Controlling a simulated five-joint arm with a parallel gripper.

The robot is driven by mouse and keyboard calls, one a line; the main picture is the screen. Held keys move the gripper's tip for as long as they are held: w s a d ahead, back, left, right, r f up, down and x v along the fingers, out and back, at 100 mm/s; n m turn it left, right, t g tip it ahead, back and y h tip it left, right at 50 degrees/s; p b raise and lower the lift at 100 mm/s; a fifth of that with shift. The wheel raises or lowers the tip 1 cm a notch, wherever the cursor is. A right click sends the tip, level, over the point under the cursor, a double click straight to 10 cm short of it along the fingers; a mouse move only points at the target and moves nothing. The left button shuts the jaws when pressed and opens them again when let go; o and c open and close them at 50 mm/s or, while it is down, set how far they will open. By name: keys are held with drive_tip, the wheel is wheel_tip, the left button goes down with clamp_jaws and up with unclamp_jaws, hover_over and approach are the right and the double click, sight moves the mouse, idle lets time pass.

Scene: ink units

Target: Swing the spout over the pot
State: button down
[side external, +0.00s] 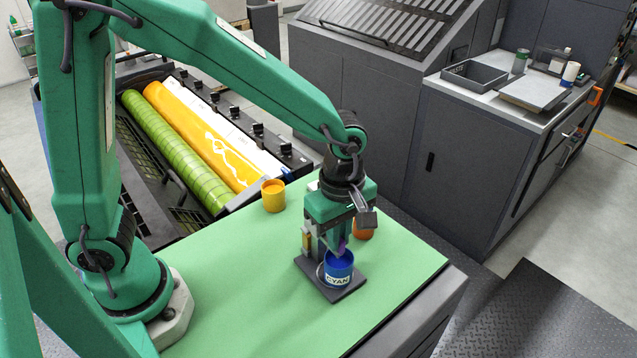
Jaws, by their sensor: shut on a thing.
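A blue pot (339,273) with a white CYAN label stands upright on a dark square plate (315,275) on the green worktop. My gripper (337,248) points down right above the pot and is shut on a small part, which I take to be the spout. A small purple piece (342,243) shows at the fingertips, over the pot's rim. A brass-coloured upright piece (306,240) stands just left of the fingers. The gripper hides most of the spout, so its exact direction cannot be told.
An orange pot (364,229) stands close behind my gripper, partly hidden. A yellow pot (273,196) stands further back left, near the green and yellow rollers (195,140). The green worktop (235,285) is clear at the front left. Its right edge lies beyond the plate.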

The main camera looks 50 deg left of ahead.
drive_tip(key=shift+w+n, duration=0.25)
drive_tip(key=shift+n, duration=0.15)
drive_tip(key=c, duration=1.5)
unclamp_jaws()
drive_tip(key=shift+r, duration=0.1)
drive_tip(key=shift+r, duration=3.85)
drive_tip(key=s+a+r+m+t, duration=0.2)
drive_tip(key=s+a+m, duration=0.3)
drive_tip(key=a+m, duration=0.3)
drive_tip(key=s+a+r+m+t, duration=0.3)
drive_tip(key=s+a+r+m, duration=0.1)
drive_tip(key=a+m, duration=0.4)
drive_tip(key=shift+s+a+m+t, duration=0.25)
drive_tip(key=shift+s+m+t, duration=0.05)
drive_tip(key=shift+s+m, duration=0.55)
